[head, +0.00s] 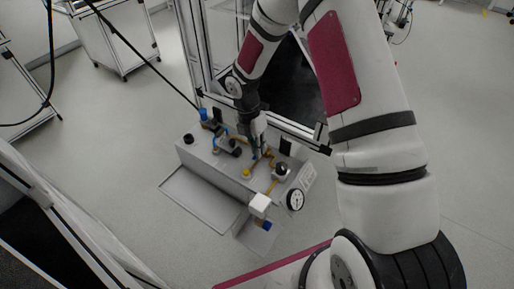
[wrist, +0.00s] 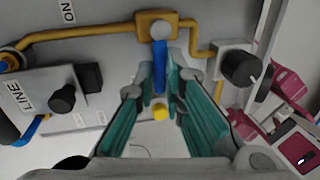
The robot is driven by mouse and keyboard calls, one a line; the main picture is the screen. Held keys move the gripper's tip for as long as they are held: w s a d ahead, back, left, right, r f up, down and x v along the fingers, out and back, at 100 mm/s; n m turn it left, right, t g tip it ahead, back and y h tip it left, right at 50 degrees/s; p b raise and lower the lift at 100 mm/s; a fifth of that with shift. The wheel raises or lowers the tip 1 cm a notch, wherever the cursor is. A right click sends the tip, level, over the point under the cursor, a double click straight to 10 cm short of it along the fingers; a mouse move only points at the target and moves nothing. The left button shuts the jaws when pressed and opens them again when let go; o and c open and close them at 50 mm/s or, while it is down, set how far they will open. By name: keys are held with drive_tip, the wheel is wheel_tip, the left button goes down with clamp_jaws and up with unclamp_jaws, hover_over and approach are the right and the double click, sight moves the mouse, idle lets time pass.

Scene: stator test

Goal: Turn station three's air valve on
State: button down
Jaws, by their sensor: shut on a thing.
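The air valve is a brass-yellow body (wrist: 172,24) with a grey round pivot and a straight blue lever (wrist: 160,68), fed by yellow pipes on a grey panel. In the wrist view the lever points down the picture, between my gripper's green-padded fingers (wrist: 161,84). The fingers are shut on the lever near its free end. An "ON" label (wrist: 68,12) is on the panel left of the valve. In the head view my gripper (head: 256,150) reaches down onto the grey station box (head: 215,160), and the lever is mostly hidden there.
A black knob (wrist: 240,67) on a grey block sits right of the valve; another black knob (wrist: 62,99) is by the "LINE" label (wrist: 17,97). A yellow button (wrist: 160,112) shows between the fingers. A gauge (head: 295,200) stands at the box's right end. Frame posts rise behind.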

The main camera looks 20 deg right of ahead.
drive_tip(key=m, duration=0.2)
drive_tip(key=w+m+b, duration=0.1)
drive_tip(key=m, duration=0.1)
drive_tip(key=w+m+y+b, duration=0.1)
drive_tip(key=m, duration=0.1)
drive_tip(key=shift+w+a, duration=0.1)
drive_tip(key=shift+a, duration=0.05)
drive_tip(key=m, duration=0.1)
drive_tip(key=w+m, duration=0.1)
drive_tip(key=m, duration=0.1)
drive_tip(key=m+y+b, duration=0.1)
drive_tip(key=shift+w+d+m, duration=0.15)
drive_tip(key=shift+d+m, duration=0.1)
drive_tip(key=shift+m, duration=0.15)
drive_tip(key=m, duration=0.2)
drive_tip(key=w+m, duration=0.1)
drive_tip(key=shift+d+y, duration=0.3)
drive_tip(key=shift+w+d+m+b, duration=0.15)
drive_tip(key=shift+d+m+b, duration=0.05)
drive_tip(key=shift+m, duration=0.7)
drive_tip(key=shift+w+d+m+b, duration=0.1)
drive_tip(key=shift+d+m+b, duration=0.1)
drive_tip(key=shift+m, duration=0.7)
drive_tip(key=shift+d+t, duration=0.1)
drive_tip(key=shift+t, duration=0.2)
drive_tip(key=c, duration=1.7)
unclamp_jaws()
drive_tip(key=shift+o, duration=0.2)
